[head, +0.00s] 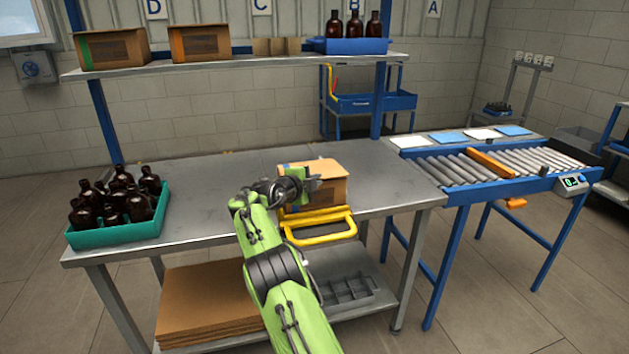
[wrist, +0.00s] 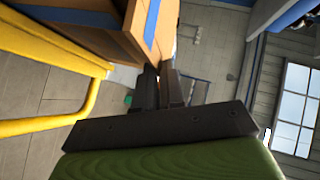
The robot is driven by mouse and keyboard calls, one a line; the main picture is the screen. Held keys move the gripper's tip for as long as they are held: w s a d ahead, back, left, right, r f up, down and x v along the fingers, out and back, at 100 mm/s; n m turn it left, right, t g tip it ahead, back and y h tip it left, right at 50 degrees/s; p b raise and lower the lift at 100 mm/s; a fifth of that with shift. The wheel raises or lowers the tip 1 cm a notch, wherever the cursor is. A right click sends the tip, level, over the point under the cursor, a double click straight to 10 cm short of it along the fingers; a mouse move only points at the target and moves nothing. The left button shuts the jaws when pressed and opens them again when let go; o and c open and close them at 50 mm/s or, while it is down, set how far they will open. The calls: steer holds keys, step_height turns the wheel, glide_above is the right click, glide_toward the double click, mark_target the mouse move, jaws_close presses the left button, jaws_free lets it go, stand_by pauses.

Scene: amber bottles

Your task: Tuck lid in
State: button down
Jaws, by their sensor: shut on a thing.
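A cardboard carton (head: 325,185) sits near the right end of the steel table, its light brown top showing. In the wrist view the carton (wrist: 100,42) fills the upper left and has a blue strip on it. My gripper (head: 306,184) is at the carton's left front, close to its top. In the wrist view my dark fingers (wrist: 163,80) are nearly together at the carton's edge, shut on what appears to be the lid's edge. The fingers hide the held part, and I cannot tell whether the lid's tab is inside the carton.
A yellow tubular frame (head: 320,237) stands at the table's front edge, just before the carton. A teal crate (head: 117,233) of amber bottles stands at the left end. The middle of the steel table (head: 205,190) is clear. A roller conveyor (head: 500,166) stands to the right.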

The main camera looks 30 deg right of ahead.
steer(key=shift+f, duration=0.25)
steer(key=c, duration=1.3)
jaws_free()
steer(key=shift+w, duration=0.15)
steer(key=shift+r, duration=0.1)
steer(key=v, duration=1.6)
steer(key=shift+d+b, duration=0.1)
steer(key=shift+b, duration=0.3)
steer(key=shift+c, duration=0.5)
